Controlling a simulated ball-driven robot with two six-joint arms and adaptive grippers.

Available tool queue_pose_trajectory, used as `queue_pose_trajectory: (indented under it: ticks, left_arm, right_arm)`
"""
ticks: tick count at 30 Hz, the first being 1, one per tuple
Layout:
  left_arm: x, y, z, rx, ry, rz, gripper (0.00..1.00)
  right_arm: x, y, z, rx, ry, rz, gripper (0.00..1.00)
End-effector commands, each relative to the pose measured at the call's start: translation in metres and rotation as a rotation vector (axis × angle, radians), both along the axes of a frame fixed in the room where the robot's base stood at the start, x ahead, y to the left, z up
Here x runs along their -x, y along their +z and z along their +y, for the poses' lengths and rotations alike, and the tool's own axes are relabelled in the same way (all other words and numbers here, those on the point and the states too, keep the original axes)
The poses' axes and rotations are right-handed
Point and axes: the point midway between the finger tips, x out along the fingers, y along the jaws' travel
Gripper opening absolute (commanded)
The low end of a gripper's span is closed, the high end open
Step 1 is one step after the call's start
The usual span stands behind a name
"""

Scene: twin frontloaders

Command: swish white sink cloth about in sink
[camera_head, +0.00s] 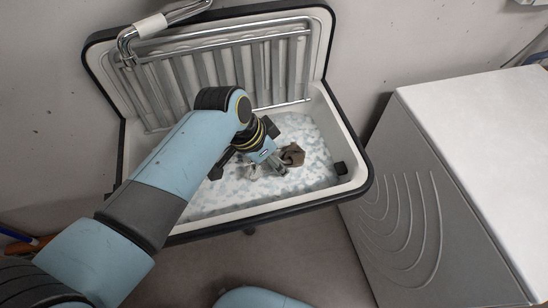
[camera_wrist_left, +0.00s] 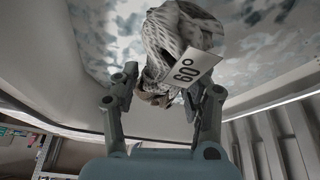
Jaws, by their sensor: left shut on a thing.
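The sink (camera_head: 350,186) is a white tub with a black rim against the wall, holding water with pale, patchy foam (camera_head: 308,130). My left gripper (camera_head: 272,166) reaches into it from the left and is shut on a cloth (camera_head: 292,154). The cloth looks brownish grey in the head view. In the left wrist view the cloth (camera_wrist_left: 176,35) is bunched and pale grey with dark flecks, and has a white tag reading 60°. It sits between the fingers of my left gripper (camera_wrist_left: 172,86), at or just above the foamy surface. My right gripper is not in view.
A raised metal rack (camera_head: 215,65) leans at the back of the sink, with a bent chrome tube (camera_head: 150,27) above it. A white-topped grey cabinet (camera_head: 420,225) stands close on the right. The foamy surface right of the cloth is clear.

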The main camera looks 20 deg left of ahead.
Motion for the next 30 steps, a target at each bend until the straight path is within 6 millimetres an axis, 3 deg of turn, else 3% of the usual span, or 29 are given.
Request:
queue_pose_trajectory:
  ticks: [6,12,30]
  left_arm:
    - [0.000,-0.026,0.000,0.000,0.000,0.000,0.15]
    - [0.000,-0.039,0.000,0.000,0.000,0.000,0.15]
    - [0.000,-0.044,0.000,0.000,-0.001,0.000,0.15]
  right_arm:
    - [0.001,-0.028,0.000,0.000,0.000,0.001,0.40]
    - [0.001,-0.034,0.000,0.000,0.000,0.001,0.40]
    - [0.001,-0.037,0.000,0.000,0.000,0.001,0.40]
